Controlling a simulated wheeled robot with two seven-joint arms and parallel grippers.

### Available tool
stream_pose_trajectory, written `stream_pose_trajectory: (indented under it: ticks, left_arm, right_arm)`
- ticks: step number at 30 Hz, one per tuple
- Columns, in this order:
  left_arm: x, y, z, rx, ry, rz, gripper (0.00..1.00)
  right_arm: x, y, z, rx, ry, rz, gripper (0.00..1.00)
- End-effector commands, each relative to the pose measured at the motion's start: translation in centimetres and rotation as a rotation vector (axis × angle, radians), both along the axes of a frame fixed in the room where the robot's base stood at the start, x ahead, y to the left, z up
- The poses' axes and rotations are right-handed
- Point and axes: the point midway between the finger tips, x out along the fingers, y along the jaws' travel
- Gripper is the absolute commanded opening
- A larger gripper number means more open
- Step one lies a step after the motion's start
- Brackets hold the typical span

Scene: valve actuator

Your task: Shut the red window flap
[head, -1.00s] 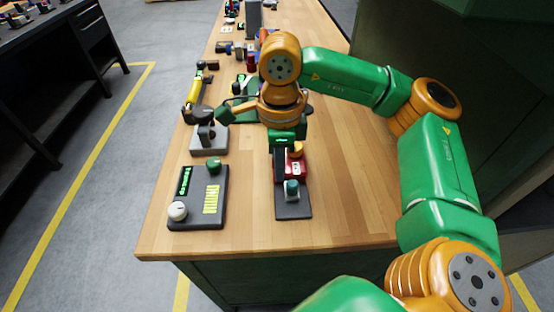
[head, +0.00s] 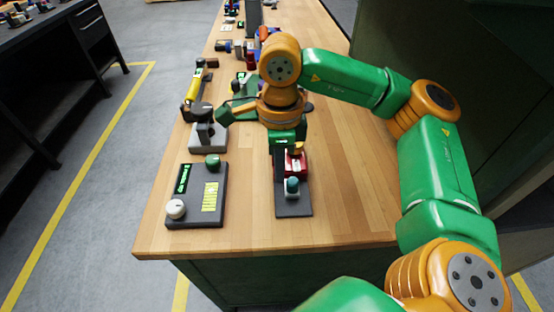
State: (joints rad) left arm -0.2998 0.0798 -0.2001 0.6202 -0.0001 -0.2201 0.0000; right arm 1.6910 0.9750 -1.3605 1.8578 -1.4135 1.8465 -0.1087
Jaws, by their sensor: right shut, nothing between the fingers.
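The red window flap (head: 296,165) is on a small dark device (head: 294,208) near the front of the wooden bench. The device also has a teal knob (head: 292,185) at its near end and a small yellow part (head: 298,148) above the red part. My right gripper (head: 279,165) points down at the left side of the red part, shut and empty. It hides part of the device, and I cannot tell whether it touches the flap or how far the flap stands open. My left gripper is not in view.
A dark control panel (head: 187,209) with a white knob, a green button and a yellow display lies to the left. A grey block with a dark lever (head: 208,139) stands behind it. Several tools and devices fill the far bench. The bench's right side (head: 352,190) is clear wood.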

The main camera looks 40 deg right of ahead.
Motion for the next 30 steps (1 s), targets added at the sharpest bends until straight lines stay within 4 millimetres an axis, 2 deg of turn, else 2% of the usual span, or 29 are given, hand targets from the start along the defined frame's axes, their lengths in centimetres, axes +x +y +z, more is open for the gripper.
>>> stream_pose_trajectory:
  ticks: [1, 11, 30]
  left_arm:
    - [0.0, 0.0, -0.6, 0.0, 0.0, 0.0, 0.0]
    - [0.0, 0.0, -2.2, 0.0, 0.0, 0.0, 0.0]
    - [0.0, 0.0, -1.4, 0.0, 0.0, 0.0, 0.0]
  right_arm:
    - [0.0, 0.0, -0.6, 0.0, 0.0, 0.0, 0.0]
    - [0.0, 0.0, -2.3, -0.001, 0.001, 0.001, 0.0]
    - [2.0, -1.2, -2.0, 0.001, -0.001, -0.002, 0.0]
